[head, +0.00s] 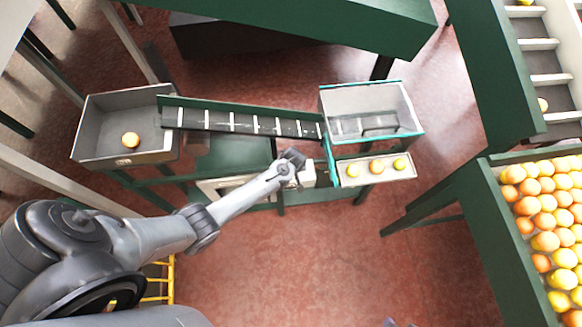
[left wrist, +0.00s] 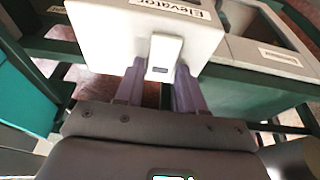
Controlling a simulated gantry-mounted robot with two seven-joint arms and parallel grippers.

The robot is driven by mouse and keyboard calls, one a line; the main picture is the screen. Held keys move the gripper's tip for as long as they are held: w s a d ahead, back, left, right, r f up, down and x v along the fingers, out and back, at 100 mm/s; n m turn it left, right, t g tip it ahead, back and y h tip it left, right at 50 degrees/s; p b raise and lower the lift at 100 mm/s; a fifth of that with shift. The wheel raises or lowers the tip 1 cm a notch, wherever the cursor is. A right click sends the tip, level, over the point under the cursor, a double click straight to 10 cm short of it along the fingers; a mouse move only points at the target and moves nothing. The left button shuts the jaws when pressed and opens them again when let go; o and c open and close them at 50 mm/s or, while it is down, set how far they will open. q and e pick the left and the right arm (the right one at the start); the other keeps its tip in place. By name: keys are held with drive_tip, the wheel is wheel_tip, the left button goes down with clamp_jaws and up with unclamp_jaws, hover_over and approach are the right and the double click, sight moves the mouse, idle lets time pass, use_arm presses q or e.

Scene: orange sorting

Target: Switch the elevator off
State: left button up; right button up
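The elevator control box (left wrist: 105,38) is white, with an "Elevator" label (left wrist: 165,6) upside down in the left wrist view. A pale switch (left wrist: 164,57) stands out from its face. My left gripper (left wrist: 158,92) is open, its two grey-purple fingers apart at either side of the switch's lower part. Whether they touch it I cannot tell. In the head view my left gripper (head: 293,161) is at the white box (head: 308,174) under the conveyor and hides part of it. Small purplish tips at the bottom edge look like my right gripper (head: 400,324); most of it is out of frame.
The slatted elevator conveyor (head: 245,122) runs from a grey bin (head: 92,130) holding one orange to a clear-covered box (head: 366,98). A small tray (head: 345,181) below holds three fruits. A crate (head: 510,245) full of oranges stands at right. Open red floor lies in front.

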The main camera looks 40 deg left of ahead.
use_arm(q)
drive_tip(key=shift+o, duration=1.4)
drive_tip(key=shift+s+d+r, duration=0.1)
drive_tip(key=shift+r, duration=0.45)
drive_tip(key=p+v, duration=0.1)
drive_tip(key=v, duration=0.8)
drive_tip(key=shift+r, duration=0.3)
drive_tip(key=shift+s, duration=0.15)
